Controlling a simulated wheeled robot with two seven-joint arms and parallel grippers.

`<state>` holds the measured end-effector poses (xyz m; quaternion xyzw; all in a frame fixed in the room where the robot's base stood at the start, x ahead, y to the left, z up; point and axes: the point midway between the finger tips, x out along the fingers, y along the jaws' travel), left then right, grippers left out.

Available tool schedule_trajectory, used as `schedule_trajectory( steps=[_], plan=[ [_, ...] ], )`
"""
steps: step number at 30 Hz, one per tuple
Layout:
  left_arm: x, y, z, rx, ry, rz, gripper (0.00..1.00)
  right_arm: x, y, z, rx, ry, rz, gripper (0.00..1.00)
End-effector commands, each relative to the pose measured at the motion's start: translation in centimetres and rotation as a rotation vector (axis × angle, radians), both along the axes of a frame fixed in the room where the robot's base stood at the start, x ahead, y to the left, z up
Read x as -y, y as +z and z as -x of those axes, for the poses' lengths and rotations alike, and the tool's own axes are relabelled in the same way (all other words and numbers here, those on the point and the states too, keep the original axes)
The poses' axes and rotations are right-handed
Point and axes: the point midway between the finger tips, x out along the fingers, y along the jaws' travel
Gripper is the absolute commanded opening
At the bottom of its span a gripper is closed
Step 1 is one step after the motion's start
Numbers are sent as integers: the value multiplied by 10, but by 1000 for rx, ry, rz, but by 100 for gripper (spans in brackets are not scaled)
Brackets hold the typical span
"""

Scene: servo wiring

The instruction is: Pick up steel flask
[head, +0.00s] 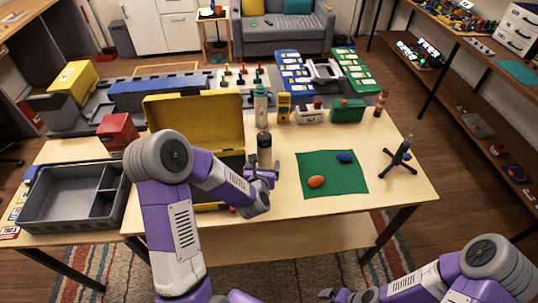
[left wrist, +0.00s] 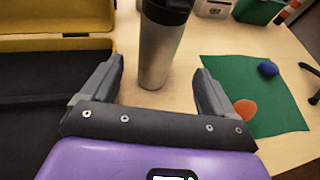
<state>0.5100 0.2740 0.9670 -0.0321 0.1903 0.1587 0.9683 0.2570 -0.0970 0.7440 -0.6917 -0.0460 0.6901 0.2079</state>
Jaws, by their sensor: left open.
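The steel flask, a silver cylinder with a black cap, stands upright on the table. In the head view the flask (head: 264,152) is just beyond my left gripper (head: 262,176), beside the open yellow case. In the left wrist view the flask (left wrist: 158,52) shows between the two fingers of my open left gripper (left wrist: 158,68), with gaps on both sides. Its cap top is cut off by the frame edge. My right gripper (head: 338,295) is low at the bottom edge of the head view, partly out of frame.
The yellow case (head: 195,112) is left of the flask. A green mat (head: 340,182) with an orange item (head: 316,181) and a blue item (head: 345,157) lies to the right. A pale bottle (head: 261,107) stands behind. A black tripod (head: 400,155) stands near the right edge.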

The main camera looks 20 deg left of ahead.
Motion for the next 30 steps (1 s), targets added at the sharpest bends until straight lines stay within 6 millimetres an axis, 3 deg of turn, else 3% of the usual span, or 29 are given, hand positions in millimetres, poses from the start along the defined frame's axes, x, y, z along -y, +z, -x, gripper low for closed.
schedule_trajectory(
  steps=[1,4,22,30],
  plan=[
    [0,-9,0,0,0,1,88,0,-9,0,1,0,0,92],
    [0,-13,-1,1,0,1,88,0,-13,-1,2,-1,0,92],
    [-26,-40,-56,0,-1,0,88,0,-10,-1,2,-1,0,92],
    [-29,-43,-63,0,-1,-1,88,0,-10,-1,2,-1,0,92]
  ],
)
